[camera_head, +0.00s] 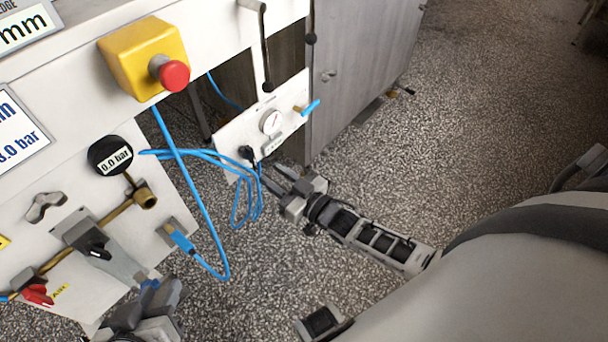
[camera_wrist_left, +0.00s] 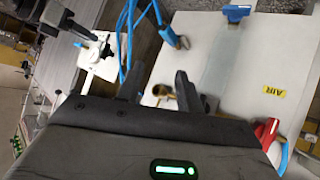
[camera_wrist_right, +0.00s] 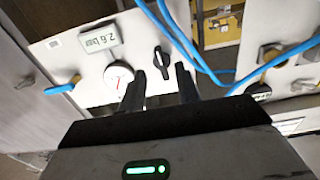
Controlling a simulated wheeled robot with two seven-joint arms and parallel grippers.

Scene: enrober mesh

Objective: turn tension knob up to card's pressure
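The black knob (camera_head: 247,153) is on the white panel (camera_head: 228,136), below and left of the round gauge (camera_head: 271,122). In the right wrist view the knob (camera_wrist_right: 162,62) stands upright between and just beyond my fingertips. A display (camera_wrist_right: 100,39) there reads 2.6 bar. My right gripper (camera_head: 274,178) is open and empty, a little short of the knob. The card (camera_head: 17,135) at the left edge is cut off; its bar figure looks like 3.0 or 8.0. My left gripper (camera_head: 148,302) is open and empty, low in front of the left panel; a brass fitting (camera_wrist_left: 161,90) shows between its fingers.
Blue hoses (camera_head: 190,155) hang in loops between the panels, close to my right gripper. A red emergency button (camera_head: 174,75) on a yellow box juts out above. A black gauge (camera_head: 110,155) reads 0.0 bar. A red-handled valve (camera_head: 38,295) sits lower left. Floor at right is clear.

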